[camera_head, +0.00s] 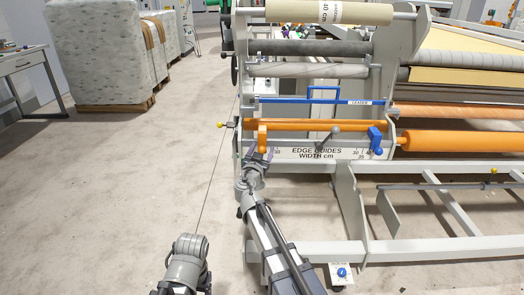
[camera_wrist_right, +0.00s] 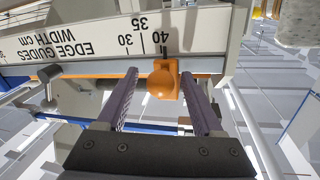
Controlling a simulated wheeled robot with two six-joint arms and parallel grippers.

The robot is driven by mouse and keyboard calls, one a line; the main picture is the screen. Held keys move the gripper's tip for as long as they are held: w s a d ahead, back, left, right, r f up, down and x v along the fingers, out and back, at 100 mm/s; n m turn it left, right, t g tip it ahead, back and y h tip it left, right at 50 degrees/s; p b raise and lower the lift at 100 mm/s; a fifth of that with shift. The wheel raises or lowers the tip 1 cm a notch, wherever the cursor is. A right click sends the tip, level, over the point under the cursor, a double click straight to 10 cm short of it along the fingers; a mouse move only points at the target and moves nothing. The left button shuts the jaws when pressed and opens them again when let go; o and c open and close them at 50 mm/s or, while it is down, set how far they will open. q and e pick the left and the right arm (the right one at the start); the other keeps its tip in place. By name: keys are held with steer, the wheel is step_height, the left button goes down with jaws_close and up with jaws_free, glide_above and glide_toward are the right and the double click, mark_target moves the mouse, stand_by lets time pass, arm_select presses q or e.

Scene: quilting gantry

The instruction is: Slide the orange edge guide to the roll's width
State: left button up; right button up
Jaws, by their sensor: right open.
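The orange edge guide (camera_head: 262,136) sits at the left end of the orange bar, above the white width scale (camera_head: 315,154). In the right wrist view its round orange knob (camera_wrist_right: 163,84) is close to the 40 mark. My right gripper (camera_head: 259,154) is just below the guide. In the wrist view its two fingers (camera_wrist_right: 160,76) are open, one on each side of the knob with gaps. The roll (camera_head: 330,12) at the top of the gantry carries a label reading 40 cm. My left arm shows only at the bottom of the head view.
A blue edge guide (camera_head: 375,139) stands at the right end of the scale. A grey clamp lever (camera_head: 328,136) lies between the guides. Grey and white rollers run above. Wrapped stacks (camera_head: 100,50) and a desk (camera_head: 25,62) stand left, with open floor between.

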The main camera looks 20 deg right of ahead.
steer(key=shift+c, duration=0.3)
jaws_close()
stand_by(1.0)
